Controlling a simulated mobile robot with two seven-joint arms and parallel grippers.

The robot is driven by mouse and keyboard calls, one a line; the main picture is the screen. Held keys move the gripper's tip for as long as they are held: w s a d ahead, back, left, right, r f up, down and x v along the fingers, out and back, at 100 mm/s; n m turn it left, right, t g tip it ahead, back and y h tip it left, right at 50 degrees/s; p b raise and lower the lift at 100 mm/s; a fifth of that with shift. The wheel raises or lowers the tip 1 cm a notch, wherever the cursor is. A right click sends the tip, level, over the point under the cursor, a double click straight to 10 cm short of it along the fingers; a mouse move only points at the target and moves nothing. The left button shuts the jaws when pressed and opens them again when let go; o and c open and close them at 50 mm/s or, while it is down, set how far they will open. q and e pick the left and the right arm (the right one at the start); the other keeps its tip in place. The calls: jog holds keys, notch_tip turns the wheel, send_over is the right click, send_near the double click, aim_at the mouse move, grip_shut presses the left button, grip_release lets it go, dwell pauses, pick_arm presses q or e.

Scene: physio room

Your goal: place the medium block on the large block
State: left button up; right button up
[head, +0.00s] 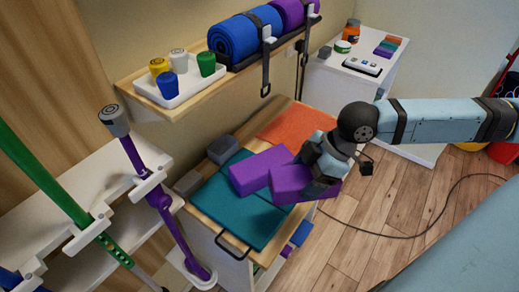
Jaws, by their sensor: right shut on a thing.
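Two purple blocks show over the teal mat on the wooden cabinet top. The rear purple block (259,167), which looks like the large block, rests on the mat. The front purple block (287,183), which looks like the medium block, is in my right gripper (318,182). My left gripper is not in view.
An orange mat (295,126) covers the back of the cabinet top. A wall shelf (138,82) with a white tray of cups and rolled mats overhangs behind. A purple crutch (157,195) stands at left.

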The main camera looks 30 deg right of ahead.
jog(key=w, duration=0.5)
jog(key=w+f, duration=0.1)
jog(key=w, duration=0.5)
jog(key=w+f, duration=0.1)
jog(key=w, duration=0.4)
jog(key=shift+w+f, duration=0.15)
jog(key=shift+f, duration=0.05)
jog(key=f, duration=0.4)
jog(key=shift+w+f, duration=0.25)
jog(key=shift+w, duration=0.1)
jog(key=shift+f, duration=0.1)
jog(key=o, duration=1)
jog(key=shift+c, duration=0.2)
